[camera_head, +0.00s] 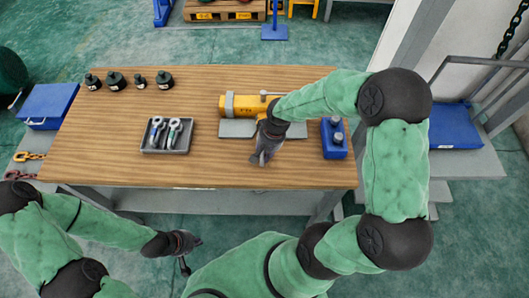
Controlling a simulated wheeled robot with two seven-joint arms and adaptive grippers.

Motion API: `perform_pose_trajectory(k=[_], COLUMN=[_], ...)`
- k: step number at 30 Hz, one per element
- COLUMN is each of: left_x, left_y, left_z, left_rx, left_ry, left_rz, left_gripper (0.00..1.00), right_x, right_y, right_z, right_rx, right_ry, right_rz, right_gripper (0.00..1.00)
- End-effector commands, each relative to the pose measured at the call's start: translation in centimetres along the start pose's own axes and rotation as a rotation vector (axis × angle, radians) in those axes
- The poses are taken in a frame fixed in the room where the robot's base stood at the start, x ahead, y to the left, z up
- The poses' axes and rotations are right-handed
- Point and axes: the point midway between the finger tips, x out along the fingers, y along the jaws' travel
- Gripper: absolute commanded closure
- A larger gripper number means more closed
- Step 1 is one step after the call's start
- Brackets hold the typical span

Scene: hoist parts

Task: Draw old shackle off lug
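A yellow hoist body (240,106) with a grey band lies on a grey plate (235,129) at the back middle of the wooden table. My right gripper (263,158) is just in front of the plate, pointing down and toward the table's front edge. My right forearm and gripper cover the right part of the hoist, so I cannot make out the lug or the old shackle. Whether the fingers hold anything is too small to tell. My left gripper (186,251) is low in front of the table, away from the parts; its finger opening is unclear.
A grey tray (167,151) with two shackle-like parts is left of the hoist. A blue block (333,154) with small metal parts stands at the right. Several black knobbed weights (116,82) stand at the back left. The table's front left (110,165) is clear.

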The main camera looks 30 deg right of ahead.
Motion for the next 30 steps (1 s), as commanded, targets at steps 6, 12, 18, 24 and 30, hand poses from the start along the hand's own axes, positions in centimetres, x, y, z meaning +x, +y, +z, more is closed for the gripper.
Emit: perform_pose_trajectory(k=[6,12,18,24,30], left_x=[0.0,0.0,0.0,0.0,0.0], left_y=[0.0,0.0,0.0,0.0,0.0], left_z=[0.0,0.0,0.0,0.0,0.0], left_rx=[0.0,0.0,0.0,0.0,0.0], left_ry=[0.0,0.0,0.0,0.0,0.0], left_rz=[0.0,0.0,0.0,0.0,0.0], left_gripper=[1.0,1.0,1.0,1.0,1.0], right_x=[0.0,-0.1,-2.1,-6.1,-9.7], right_y=[0.0,0.0,0.0,-0.1,0.0], right_z=[0.0,-0.1,-0.1,-0.1,-0.1], right_rx=[0.0,0.0,0.0,-0.001,0.0], right_ry=[0.0,0.001,0.004,0.005,0.004], right_rz=[0.0,0.0,-0.001,-0.002,-0.001], right_gripper=[0.5,0.5,0.5,0.5,0.5])
